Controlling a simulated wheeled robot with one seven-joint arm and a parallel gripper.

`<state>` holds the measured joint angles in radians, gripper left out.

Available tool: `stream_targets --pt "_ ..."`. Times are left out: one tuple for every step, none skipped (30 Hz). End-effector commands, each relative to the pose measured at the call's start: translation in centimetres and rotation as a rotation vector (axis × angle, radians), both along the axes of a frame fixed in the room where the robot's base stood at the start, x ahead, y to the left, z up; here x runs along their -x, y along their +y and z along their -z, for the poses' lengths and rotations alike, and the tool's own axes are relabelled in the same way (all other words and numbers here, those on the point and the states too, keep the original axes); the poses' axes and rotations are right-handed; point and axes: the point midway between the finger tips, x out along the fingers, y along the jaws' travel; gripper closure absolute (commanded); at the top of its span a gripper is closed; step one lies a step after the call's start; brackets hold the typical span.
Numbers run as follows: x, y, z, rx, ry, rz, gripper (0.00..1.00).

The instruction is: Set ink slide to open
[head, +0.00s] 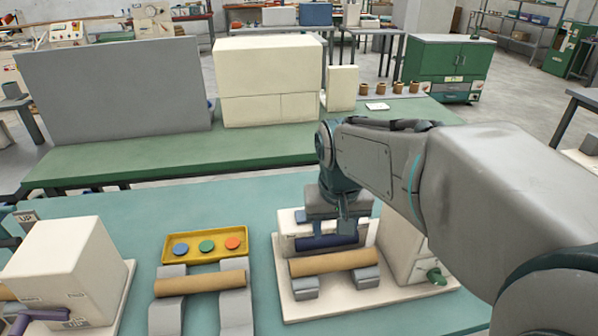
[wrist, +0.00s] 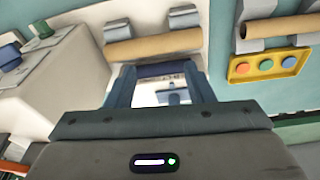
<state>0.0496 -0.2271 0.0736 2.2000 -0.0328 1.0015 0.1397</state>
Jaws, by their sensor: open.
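A cream machine (head: 290,226) stands on a white base plate under my gripper, with a dark blue bar (head: 326,242) across its front and a brown tube (head: 333,263) on grey supports before it. My gripper (head: 338,222) is above this machine, pointing down. In the wrist view my gripper (wrist: 159,82) is open, its two fingers apart on either side of a pale panel with a small blue piece (wrist: 172,98). This piece may be the ink slide; no readable label confirms it. The dark blue bar (wrist: 160,70) crosses beyond the fingertips. I cannot tell whether the fingers touch anything.
A cream box (head: 402,245) with a green knob (head: 435,275) stands close right of my gripper. A yellow tray (head: 205,247) with coloured buttons and another brown tube (head: 200,283) are to the left. A cream unit marked UP (head: 65,265) stands further left.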

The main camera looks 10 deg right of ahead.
Motion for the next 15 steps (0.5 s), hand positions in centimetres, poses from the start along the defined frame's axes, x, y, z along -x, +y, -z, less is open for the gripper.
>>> stream_targets --pt "-2.3 0.1 -1.2 0.000 0.022 0.017 0.52" --pt "-3.4 0.1 -1.6 -0.001 0.031 0.029 0.52" --pt "-4.9 0.2 -2.1 -0.003 0.045 0.044 0.52" --pt "-6.1 0.3 -2.4 -0.005 0.054 0.054 0.52" --pt "-7.2 0.2 -2.7 -0.007 0.064 0.067 0.52" --pt "-8.8 0.2 -3.0 -0.010 0.076 0.084 0.52" --pt "-9.8 0.2 -3.2 -0.013 0.086 0.095 0.52" --pt "-10.9 0.2 -3.3 -0.016 0.094 0.107 0.52" --pt "-12.2 0.1 -3.4 -0.021 0.107 0.123 0.52" --pt "-13.1 0.1 -3.5 -0.025 0.114 0.133 0.52" --pt "-14.0 0.1 -3.5 -0.029 0.122 0.144 0.52" --pt "-15.0 0.0 -3.5 -0.035 0.130 0.158 0.52" --pt "-15.7 -0.1 -3.5 -0.038 0.136 0.167 0.52" --pt "-16.3 -0.1 -3.4 -0.043 0.142 0.175 0.52" --pt "-17.0 -0.2 -3.4 -0.047 0.148 0.186 0.52"
